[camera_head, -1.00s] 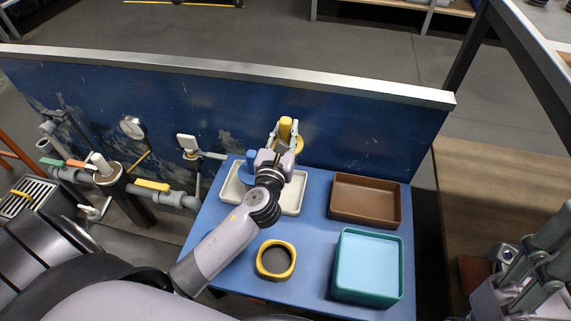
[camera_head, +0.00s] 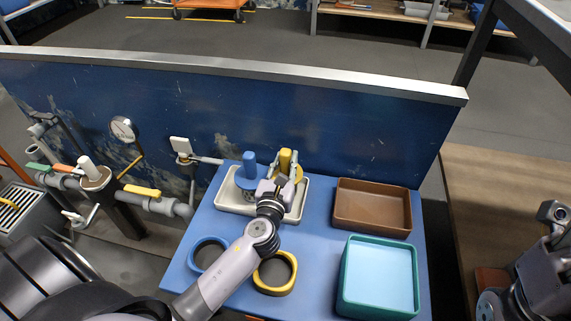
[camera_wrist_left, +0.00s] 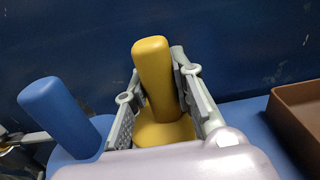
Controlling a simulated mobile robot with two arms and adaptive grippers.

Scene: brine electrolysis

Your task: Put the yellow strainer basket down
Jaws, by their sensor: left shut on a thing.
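The yellow strainer basket shows its upright yellow handle (camera_head: 285,161) and part of its yellow rim over the right half of the cream tray (camera_head: 237,209). My left gripper (camera_head: 283,176) is shut on the yellow handle, which also shows between its fingers in the left wrist view (camera_wrist_left: 155,75). The gripper hides the basket's lower part, so I cannot tell whether it touches the tray. A blue strainer basket (camera_head: 250,163) stands in the tray's left half, close beside my gripper; its handle also shows in the left wrist view (camera_wrist_left: 58,112).
A blue ring (camera_head: 197,246) and a yellow ring (camera_head: 274,288) lie at the front of the blue table (camera_head: 318,235). A brown tray (camera_head: 372,224) and a teal bin (camera_head: 376,310) stand to the right. A blue wall panel (camera_head: 330,125) rises close behind. Pipes stand left.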

